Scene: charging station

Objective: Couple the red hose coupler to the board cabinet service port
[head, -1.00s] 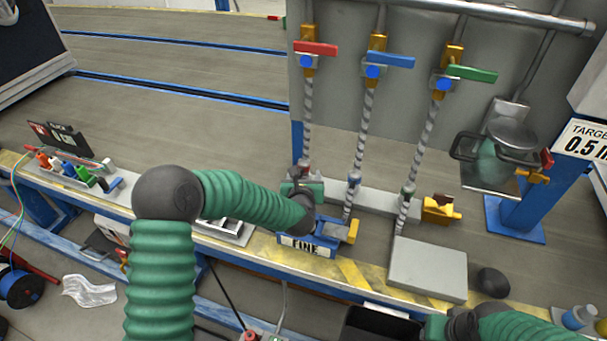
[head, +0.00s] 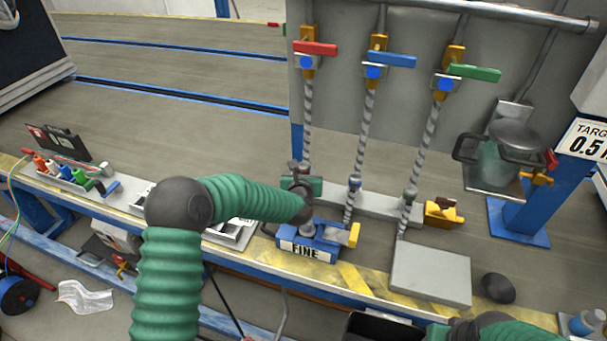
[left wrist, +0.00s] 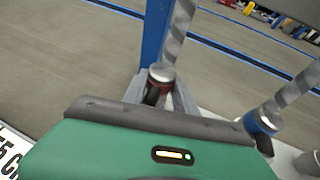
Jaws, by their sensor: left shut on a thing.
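The red hose coupler (left wrist: 160,76), a grey fitting with a red band, is at the lower end of the striped hose (head: 307,120) under the red-handled valve (head: 315,48). My left gripper (head: 302,172) is shut on it near the rack bar. The left wrist view shows the gripper's fingers (left wrist: 158,92) on both sides of the coupler, which points down; the green gripper body hides its lower end. I cannot tell which fixture is the board cabinet service port. My right gripper is out of view; part of the right arm shows at the bottom right.
Blue (head: 354,183) and green (head: 410,194) couplers hang to the right on their hoses. A blue box marked FINE (head: 310,243) stands below my left gripper. A grey plate (head: 431,273), a yellow block (head: 443,214) and a dark knob (head: 498,288) lie further right.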

